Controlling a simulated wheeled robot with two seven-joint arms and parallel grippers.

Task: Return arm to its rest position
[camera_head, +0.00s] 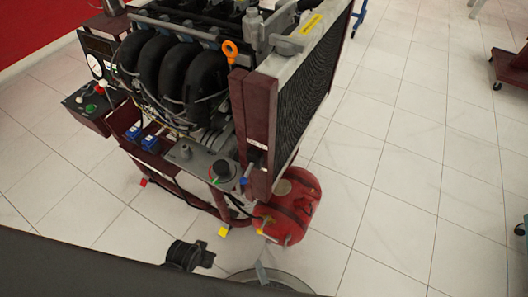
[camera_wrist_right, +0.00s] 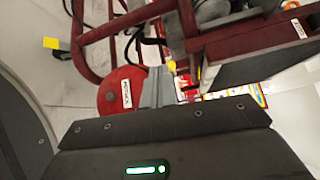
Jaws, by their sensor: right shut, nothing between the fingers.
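The engine trainer (camera_head: 185,70) stands upright in the head view, with a black intake manifold, a dark red frame and a radiator (camera_head: 302,75) on its right side. My right gripper shows only as narrow grey fingertips (camera_head: 262,272) low in the head view, past a dark part of my body. In the right wrist view its fingers (camera_wrist_right: 158,86) are shut with nothing between them. They point toward the trainer's lower frame and the red tank (camera_head: 290,207), which also shows in the wrist view (camera_wrist_right: 115,95). I see no contact. My left gripper is not in view.
A control box (camera_head: 88,110) and gauge panel are on the trainer's left. A yellow-marked frame foot (camera_head: 223,231) is near the tank. A black object (camera_head: 187,255) is low in the head view; I cannot tell what it is. White tiled floor (camera_head: 410,170) is clear to the right.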

